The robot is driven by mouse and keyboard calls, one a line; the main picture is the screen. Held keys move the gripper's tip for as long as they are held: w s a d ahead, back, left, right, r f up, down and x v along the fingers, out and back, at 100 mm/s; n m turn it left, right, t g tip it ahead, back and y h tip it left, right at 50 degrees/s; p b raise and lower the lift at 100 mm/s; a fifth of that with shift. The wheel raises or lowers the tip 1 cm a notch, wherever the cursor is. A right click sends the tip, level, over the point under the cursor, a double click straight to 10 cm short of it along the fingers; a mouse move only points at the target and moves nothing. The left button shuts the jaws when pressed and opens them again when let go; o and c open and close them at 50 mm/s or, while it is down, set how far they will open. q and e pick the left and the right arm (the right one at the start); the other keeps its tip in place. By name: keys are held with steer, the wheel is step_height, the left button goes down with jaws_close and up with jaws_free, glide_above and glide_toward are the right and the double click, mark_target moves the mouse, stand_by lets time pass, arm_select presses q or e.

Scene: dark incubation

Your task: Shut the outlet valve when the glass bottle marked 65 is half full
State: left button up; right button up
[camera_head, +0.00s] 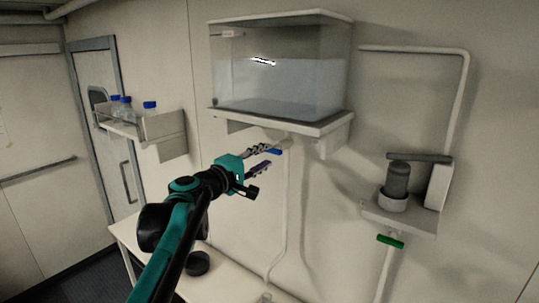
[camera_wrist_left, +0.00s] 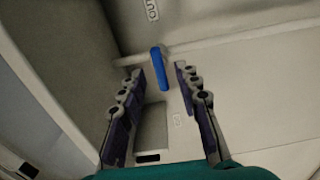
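The clear tank (camera_head: 280,85) on the wall holds liquid to a little over half its height. Below it is the blue valve handle (camera_head: 275,151), which also shows in the left wrist view (camera_wrist_left: 159,68) beyond and between my fingertips. My left gripper (camera_head: 268,158) is open, its two fingers (camera_wrist_left: 158,75) spread on either side of the handle's line, and I see no clear contact. A clear rim (camera_head: 265,297) shows at the bottom edge of the head view, on the table below the pipe; no number is readable. My right gripper is out of view.
A wall shelf (camera_head: 160,127) at left carries several blue-capped bottles (camera_head: 122,106). A green handle (camera_head: 390,241) sits on a pipe below a bracket with a grey cylinder (camera_head: 397,180). A black round object (camera_head: 197,263) lies on the white table (camera_head: 228,282).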

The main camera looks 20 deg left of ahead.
arm_select(q)
steer(key=v, duration=0.8)
steer(key=shift+s, duration=0.25)
steer(key=s+d+f+m+g+b, duration=0.25)
steer(key=s+d+f+b, duration=0.2)
steer(key=f, duration=0.75)
steer(key=s+d+f+m+g+b, duration=0.25)
steer(key=f+b, duration=0.35)
steer(key=f, duration=0.5)
steer(key=s+d+f+m+g+b, duration=0.25)
steer(key=s+d+f+b, duration=0.2)
steer(key=f, duration=0.75)
steer(key=s+a+f+m+y+b, duration=0.1)
steer(key=s+f+m+y+b, duration=0.1)
steer(key=f, duration=0.7)
steer(key=s+a+f+m+g+y+b, duration=0.1)
steer(key=s+f+b, duration=0.4)
steer(key=f, duration=0.5)
steer(key=s+a+f+m+g+y+b, duration=0.1)
steer(key=s+a+f+m+y+b, duration=0.1)
steer(key=f+b, duration=0.4)
step_height(320, 180, down, 4)
steer(key=shift+s+r+m+y, duration=0.25)
steer(key=shift+s+m+y, duration=0.4)
steer(key=shift+s, duration=0.55)
steer(key=shift+a, duration=0.15)
